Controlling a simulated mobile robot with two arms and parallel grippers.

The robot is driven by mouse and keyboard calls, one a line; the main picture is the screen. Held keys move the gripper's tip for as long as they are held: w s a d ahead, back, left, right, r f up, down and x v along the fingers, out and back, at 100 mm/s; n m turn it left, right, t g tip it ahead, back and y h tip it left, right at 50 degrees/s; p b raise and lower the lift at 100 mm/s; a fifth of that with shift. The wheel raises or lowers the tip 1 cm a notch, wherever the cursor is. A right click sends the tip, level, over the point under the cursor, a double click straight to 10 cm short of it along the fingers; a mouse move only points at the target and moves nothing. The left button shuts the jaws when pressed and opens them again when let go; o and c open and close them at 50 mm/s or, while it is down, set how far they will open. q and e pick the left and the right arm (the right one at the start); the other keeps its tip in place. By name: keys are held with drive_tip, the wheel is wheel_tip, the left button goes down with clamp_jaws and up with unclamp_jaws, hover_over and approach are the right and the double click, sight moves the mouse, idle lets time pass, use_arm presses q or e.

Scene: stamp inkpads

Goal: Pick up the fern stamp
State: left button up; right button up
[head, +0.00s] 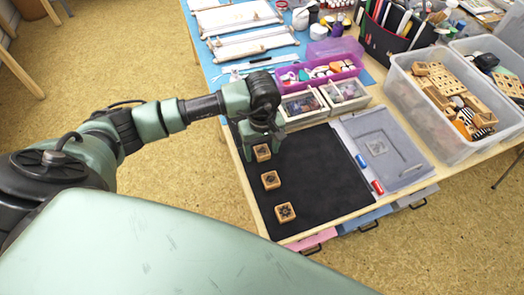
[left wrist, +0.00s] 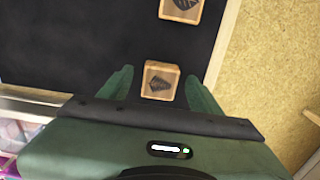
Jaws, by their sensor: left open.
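Three square wooden stamps with dark motifs stand in a row along the left side of the black mat (head: 325,170): a far stamp (head: 262,153), a middle stamp (head: 270,180) and a near stamp (head: 285,212). The motifs are too small to tell for sure which is the fern. My left gripper (head: 261,138) is open over the far stamp. In the left wrist view that stamp (left wrist: 160,82) shows between the two open fingers, which appear apart from it. The middle stamp (left wrist: 181,9) is at the top edge there. My right gripper is not in view.
Two small clear-lidded boxes (head: 303,106) stand just behind the mat, close to my left gripper. A grey board (head: 405,155) with red and blue pieces lies right of the mat. A clear bin of wooden blocks (head: 418,115) stands farther right. The mat's middle is clear.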

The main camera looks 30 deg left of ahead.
sight(262, 150)
use_arm(q)
clamp_jaws()
drive_tip(key=shift+r, duration=0.2)
wheel_tip(262, 150, up, 20)
drive_tip(key=b, duration=0.2)
drive_tip(key=shift+f, duration=0.15)
idle(0.4)
